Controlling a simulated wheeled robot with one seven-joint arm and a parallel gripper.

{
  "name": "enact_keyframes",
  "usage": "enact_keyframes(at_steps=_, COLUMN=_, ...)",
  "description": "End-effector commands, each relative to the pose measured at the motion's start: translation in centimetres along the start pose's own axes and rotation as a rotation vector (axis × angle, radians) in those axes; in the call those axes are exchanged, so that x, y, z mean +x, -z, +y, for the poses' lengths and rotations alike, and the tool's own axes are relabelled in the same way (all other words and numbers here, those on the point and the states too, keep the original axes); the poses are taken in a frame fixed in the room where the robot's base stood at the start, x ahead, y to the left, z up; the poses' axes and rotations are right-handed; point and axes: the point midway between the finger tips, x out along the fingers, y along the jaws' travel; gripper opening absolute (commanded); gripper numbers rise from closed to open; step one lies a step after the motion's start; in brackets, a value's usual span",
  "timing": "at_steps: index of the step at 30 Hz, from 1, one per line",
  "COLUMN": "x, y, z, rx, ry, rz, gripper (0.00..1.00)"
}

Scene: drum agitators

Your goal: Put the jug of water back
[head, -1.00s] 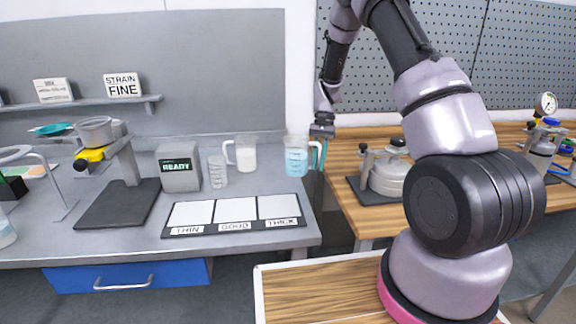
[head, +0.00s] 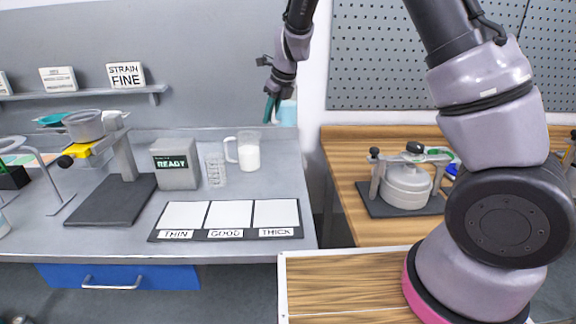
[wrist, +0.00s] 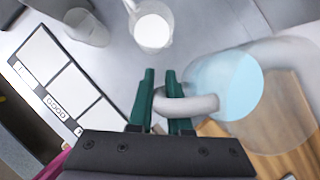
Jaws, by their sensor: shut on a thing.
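The jug of water (head: 287,113) is a clear jug with pale blue water, held in the air above the back right corner of the grey bench in the head view. In the wrist view the jug (wrist: 228,85) is at right, its grey handle (wrist: 200,104) between the green fingers. My gripper (head: 270,108) is shut on that handle, left of the jug in the head view; it also shows in the wrist view (wrist: 165,100). The jug's base is clear of the bench top.
A jug of white liquid (head: 248,152) and an empty clear beaker (head: 215,170) stand on the bench beside the READY box (head: 176,164). A THIN/GOOD/THICK card (head: 230,236) lies in front. A lidded grey pot (head: 407,184) stands on the wooden bench at right.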

Motion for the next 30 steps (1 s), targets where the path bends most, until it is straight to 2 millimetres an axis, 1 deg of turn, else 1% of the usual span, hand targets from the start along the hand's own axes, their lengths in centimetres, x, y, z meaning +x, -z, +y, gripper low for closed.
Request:
enact_keyframes(at_steps=1, x=-0.3, y=-0.7, z=0.8, rx=0.032, ry=0.018, rz=-0.002, gripper=0.00)
enact_keyframes(at_steps=6, x=-0.9, y=-2.0, z=1.9, rx=0.147, ry=0.066, rz=-0.001, gripper=0.00)
enact_keyframes(at_steps=10, x=-1.1, y=-2.4, z=2.3, rx=0.195, ry=0.084, rz=0.000, gripper=0.00)
enact_keyframes(at_steps=13, x=-0.5, y=-2.2, z=2.4, rx=0.211, ry=0.090, rz=0.002, gripper=0.00)
enact_keyframes(at_steps=17, x=1.8, y=-1.0, z=2.3, rx=0.218, ry=0.091, rz=0.006, gripper=0.00)
enact_keyframes(at_steps=24, x=7.4, y=1.4, z=2.3, rx=0.218, ry=0.090, rz=0.007, gripper=0.00)
enact_keyframes(at_steps=27, x=9.4, y=2.2, z=2.3, rx=0.217, ry=0.089, rz=0.005, gripper=0.00)
enact_keyframes(at_steps=30, x=10.8, y=2.8, z=2.3, rx=0.216, ry=0.090, rz=0.003, gripper=0.00)
